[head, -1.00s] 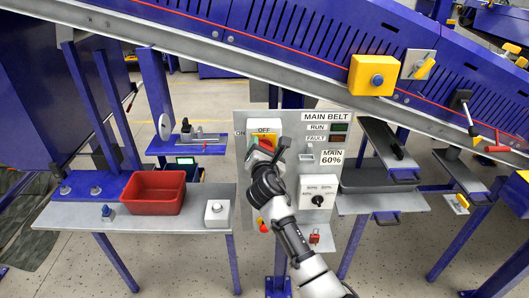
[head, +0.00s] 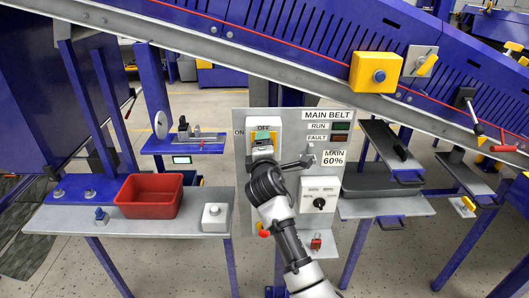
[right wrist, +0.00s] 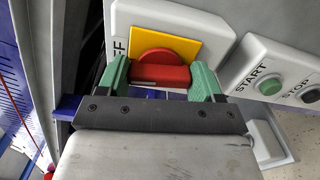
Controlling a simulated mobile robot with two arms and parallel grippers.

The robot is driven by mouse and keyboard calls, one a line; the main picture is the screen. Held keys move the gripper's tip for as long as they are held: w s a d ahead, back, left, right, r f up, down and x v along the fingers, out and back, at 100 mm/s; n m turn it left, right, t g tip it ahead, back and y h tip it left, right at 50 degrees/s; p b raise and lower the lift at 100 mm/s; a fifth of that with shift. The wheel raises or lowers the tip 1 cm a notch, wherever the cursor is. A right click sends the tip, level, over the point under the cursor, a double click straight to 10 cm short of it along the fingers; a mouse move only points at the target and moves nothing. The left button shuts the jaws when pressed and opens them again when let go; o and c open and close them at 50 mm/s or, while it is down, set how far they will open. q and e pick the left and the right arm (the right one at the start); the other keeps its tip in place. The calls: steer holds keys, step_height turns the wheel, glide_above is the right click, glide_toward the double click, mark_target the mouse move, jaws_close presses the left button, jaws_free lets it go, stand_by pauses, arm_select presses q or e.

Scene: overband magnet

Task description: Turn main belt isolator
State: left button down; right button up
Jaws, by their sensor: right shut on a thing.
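The main belt isolator (head: 262,124) is a pale box on the grey control panel, marked ON at its left and OFF at its top. In the right wrist view its red handle (right wrist: 160,60) sits on a yellow plate (right wrist: 192,46). My right gripper (right wrist: 162,77) is shut on the red handle, with one green fingertip at each end of it. In the head view the gripper (head: 264,146) and wrist hide most of the handle and the lower part of the isolator. My left gripper is not in view.
The panel (head: 326,235) also carries RUN and FAULT lamps, a speed dial (head: 319,202) and a red padlock (head: 316,242). START (right wrist: 270,87) and STOP buttons lie right of the isolator in the wrist view. A red bin (head: 150,196) stands on the left table.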

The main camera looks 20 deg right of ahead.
steer(key=shift+f+m, duration=0.1)
steer(key=shift+m, duration=0.5)
steer(key=shift+b, duration=0.3)
steer(key=o, duration=0.9)
steer(key=shift+o, duration=0.2)
steer(key=shift+s, duration=0.1)
steer(key=b+v, duration=0.2)
steer(key=v, duration=0.8)
steer(key=shift+s+b, duration=0.3)
steer(key=shift+a, duration=0.1)
